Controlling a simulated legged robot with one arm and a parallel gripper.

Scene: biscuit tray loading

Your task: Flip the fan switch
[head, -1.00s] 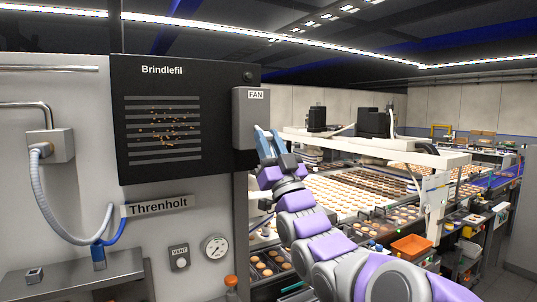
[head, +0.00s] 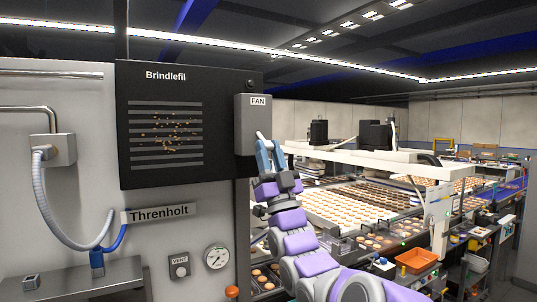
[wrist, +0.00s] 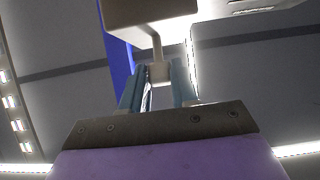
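The fan switch is a grey box (head: 252,125) labelled FAN, mounted at the right edge of the black Brindlefil panel. In the wrist view the underside of a pale box (wrist: 150,10) is at the top, with a thin bent lever hanging from it and ending in a small pale knob (wrist: 158,73). My gripper (head: 268,148) is at the lower right of the fan box, pointing up. In the wrist view its two blue fingers (wrist: 158,88) stand apart on either side of the knob. Whether they touch it is unclear.
The Brindlefil panel (head: 165,125) is left of my gripper. Below are the Threnholt label (head: 160,213), a VENT button (head: 180,267) and a round gauge (head: 216,257). A biscuit conveyor (head: 350,205) and an orange tray (head: 416,258) lie to the right.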

